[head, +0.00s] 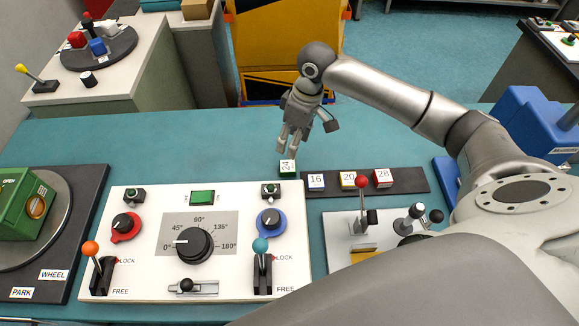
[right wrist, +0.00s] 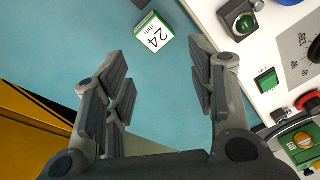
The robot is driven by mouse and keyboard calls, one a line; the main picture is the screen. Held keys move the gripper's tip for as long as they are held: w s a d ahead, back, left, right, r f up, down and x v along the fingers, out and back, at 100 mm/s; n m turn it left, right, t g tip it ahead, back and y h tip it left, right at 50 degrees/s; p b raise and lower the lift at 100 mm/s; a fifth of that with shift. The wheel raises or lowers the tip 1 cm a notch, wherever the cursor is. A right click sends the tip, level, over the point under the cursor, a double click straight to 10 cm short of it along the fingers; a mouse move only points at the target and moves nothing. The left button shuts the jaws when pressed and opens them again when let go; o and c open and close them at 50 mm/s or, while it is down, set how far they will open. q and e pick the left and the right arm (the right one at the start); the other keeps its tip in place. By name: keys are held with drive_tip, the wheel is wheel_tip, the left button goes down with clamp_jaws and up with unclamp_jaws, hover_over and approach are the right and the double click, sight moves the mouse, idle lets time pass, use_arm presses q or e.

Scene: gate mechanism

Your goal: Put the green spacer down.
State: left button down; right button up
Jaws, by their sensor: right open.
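The green spacer (head: 288,168), marked 24, rests on the teal table just behind the white control panel and by the left end of the dark spacer rack (head: 408,181). In the right wrist view the spacer (right wrist: 154,32) lies beyond the fingertips, within the gap between them and touching neither finger. My right gripper (head: 290,137) is open and empty, pointing down just above and behind the spacer; it also shows in the right wrist view (right wrist: 159,65). My left gripper is out of view.
The rack holds spacers marked 16 (head: 316,182), 20 (head: 348,180) and 28 (head: 383,178). The white control panel (head: 150,280) with levers and knobs stands in front. A smaller lever panel (head: 340,228) is at the right. The teal table left of the spacer is clear.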

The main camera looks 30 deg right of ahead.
drive_tip(key=n, duration=0.6)
drive_tip(key=y+p, duration=0.1)
hover_over(288, 165)
drive_tip(key=shift+t, duration=0.3)
drive_tip(key=f, duration=0.5)
drive_tip(key=shift+s+d+f, duration=0.3)
drive_tip(key=shift+s, duration=0.1)
drive_tip(key=x, duration=0.1)
drive_tip(key=p+x, duration=0.2)
drive_tip(key=x, duration=0.1)
drive_tip(key=shift+d+f, duration=0.1)
drive_tip(key=shift+d, duration=0.25)
drive_tip(key=shift+a+f, duration=0.1)
drive_tip(key=shift+f, duration=0.5)
drive_tip(key=c, duration=0.9)
drive_tip(key=shift+r, duration=0.15)
drive_tip(key=shift+c, duration=0.2)
